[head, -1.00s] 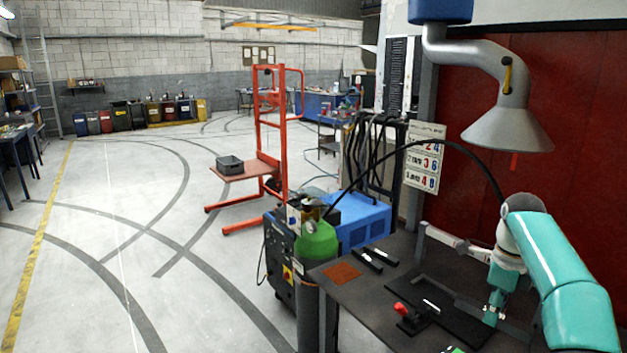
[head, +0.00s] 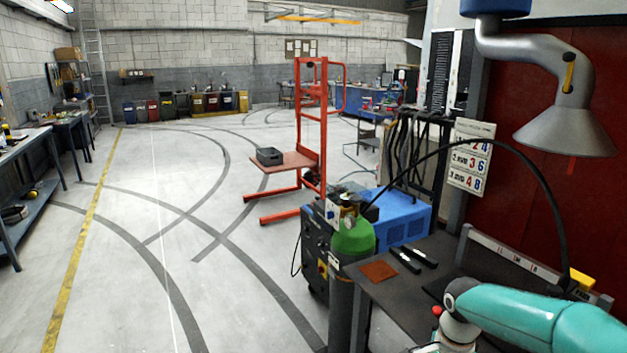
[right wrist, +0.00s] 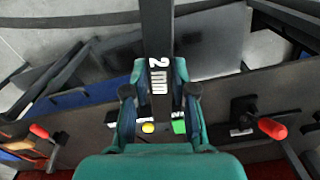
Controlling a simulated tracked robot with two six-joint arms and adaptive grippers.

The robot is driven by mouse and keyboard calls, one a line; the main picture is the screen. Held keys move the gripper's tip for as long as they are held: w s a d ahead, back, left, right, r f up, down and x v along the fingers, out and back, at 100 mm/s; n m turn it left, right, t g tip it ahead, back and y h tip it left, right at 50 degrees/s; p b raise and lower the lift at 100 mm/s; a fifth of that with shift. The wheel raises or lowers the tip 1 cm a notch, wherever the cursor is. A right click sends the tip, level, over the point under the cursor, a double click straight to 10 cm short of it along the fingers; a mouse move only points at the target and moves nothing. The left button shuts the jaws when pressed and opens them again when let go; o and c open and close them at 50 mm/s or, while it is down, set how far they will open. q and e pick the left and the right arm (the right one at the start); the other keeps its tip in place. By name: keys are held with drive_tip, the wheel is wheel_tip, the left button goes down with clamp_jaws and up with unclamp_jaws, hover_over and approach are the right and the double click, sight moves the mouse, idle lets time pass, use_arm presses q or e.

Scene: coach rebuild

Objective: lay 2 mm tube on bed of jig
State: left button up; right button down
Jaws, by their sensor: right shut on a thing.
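In the right wrist view my right gripper (right wrist: 158,95) is shut on a dark, straight tube (right wrist: 157,35) with a white "2mm" label. The tube runs from between the fingers to the top of the picture. Red-handled clamps show below it, one at the left (right wrist: 40,131) and one at the right (right wrist: 272,128). I cannot make out the jig's bed clearly. In the head view my right arm covers most of the jig area; a red clamp knob (head: 437,311) shows beside it. The right gripper is hidden there, and my left gripper is in neither view.
The dark bench (head: 400,300) holds two dark bars (head: 414,256) and a rust-brown plate (head: 379,271). A green gas cylinder (head: 352,240) stands at its left edge. A fume hood (head: 565,132) hangs above. The floor at left is open.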

drive_tip(key=s+a+f+n, duration=0.3)
drive_tip(key=a+f+n, duration=0.2)
drive_tip(key=n, duration=1)
wheel_tip(320, 180, down, 3)
drive_tip(key=shift+s+a+f, duration=0.1)
drive_tip(key=shift+s+a, duration=0.05)
drive_tip(key=shift+a, duration=0.25)
